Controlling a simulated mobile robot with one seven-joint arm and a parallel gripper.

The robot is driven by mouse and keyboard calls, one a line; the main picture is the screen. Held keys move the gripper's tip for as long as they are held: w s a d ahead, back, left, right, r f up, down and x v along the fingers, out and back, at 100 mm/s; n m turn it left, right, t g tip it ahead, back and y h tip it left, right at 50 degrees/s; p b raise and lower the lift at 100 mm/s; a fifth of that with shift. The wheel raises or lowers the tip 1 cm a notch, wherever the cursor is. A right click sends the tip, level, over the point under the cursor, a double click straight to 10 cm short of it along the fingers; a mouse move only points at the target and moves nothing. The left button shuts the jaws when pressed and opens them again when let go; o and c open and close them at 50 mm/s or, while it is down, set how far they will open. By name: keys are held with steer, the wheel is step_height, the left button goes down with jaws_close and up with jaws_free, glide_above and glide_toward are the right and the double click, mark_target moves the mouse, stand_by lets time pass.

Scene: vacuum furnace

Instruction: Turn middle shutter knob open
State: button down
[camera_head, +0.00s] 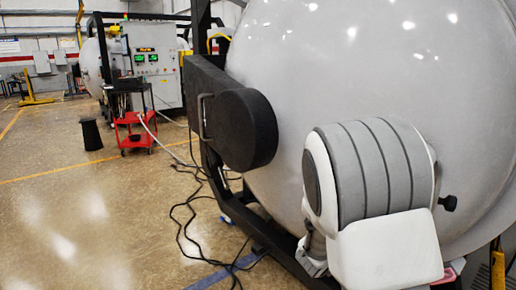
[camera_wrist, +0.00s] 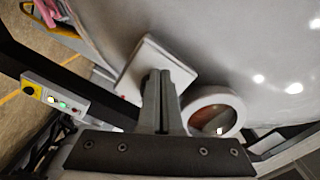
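The large pale grey furnace door (camera_head: 340,70) fills the right of the head view. A small black knob (camera_head: 448,202) sticks out from it just right of my arm; I cannot tell which shutter it belongs to. In the wrist view my gripper (camera_wrist: 158,76) has its two fingers together in front of a pale square plate (camera_wrist: 140,66) on the door. A round window with a pale rim (camera_wrist: 213,112) is just right of the fingers. No knob shows at the fingertips, and the fingers hide part of the plate.
A thick black hinge arm with a round end (camera_head: 242,128) stands left of the door. A control box with lit buttons (camera_wrist: 57,100) is at the left of the wrist view. Black cables (camera_head: 190,210) lie on the floor. A red cart (camera_head: 135,132) stands farther back.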

steer(key=shift+d+r, duration=0.15)
steer(key=shift+r, duration=0.2)
stand_by(0.3)
steer(key=shift+w+b, duration=0.1)
steer(key=shift+b, duration=0.25)
steer(key=v, duration=0.6)
steer(key=shift+w+a, duration=0.2)
steer(key=shift+a, duration=0.2)
